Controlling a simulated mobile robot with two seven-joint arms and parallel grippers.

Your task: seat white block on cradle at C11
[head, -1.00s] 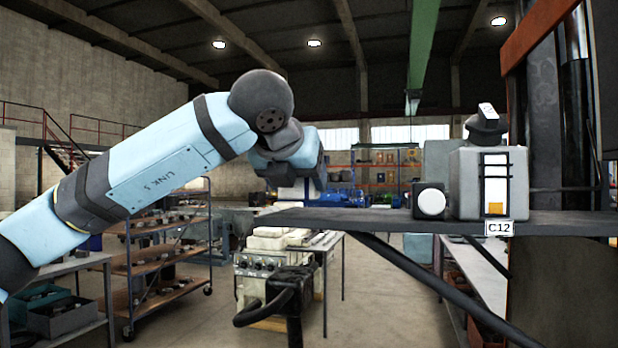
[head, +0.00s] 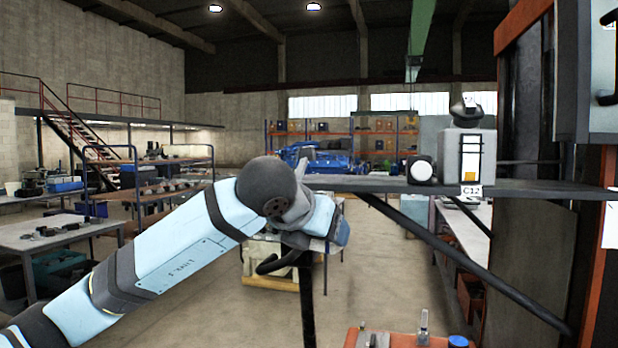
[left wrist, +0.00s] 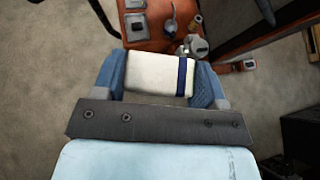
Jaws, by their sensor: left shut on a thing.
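In the left wrist view my left gripper (left wrist: 159,72) is shut on the white block (left wrist: 148,76), which has a dark blue band near its right end. The block lies crosswise between the two blue fingers. Beyond it is an orange-brown surface (left wrist: 152,42) bearing several small fittings, among them a grey square piece (left wrist: 136,27). I cannot tell whether one of these is the cradle, and no C11 label is readable. In the head view the left hand (head: 325,222) is beside the shelf's left end; its fingers and the block are hidden. My right gripper is not in view.
A dark shelf (head: 390,183) labelled C12 (head: 471,190) carries a grey unit (head: 468,152), with a diagonal brace (head: 470,265) beneath. An orange tray (head: 400,338) with small items is at the bottom. Orange and dark posts stand at right. Open floor lies behind.

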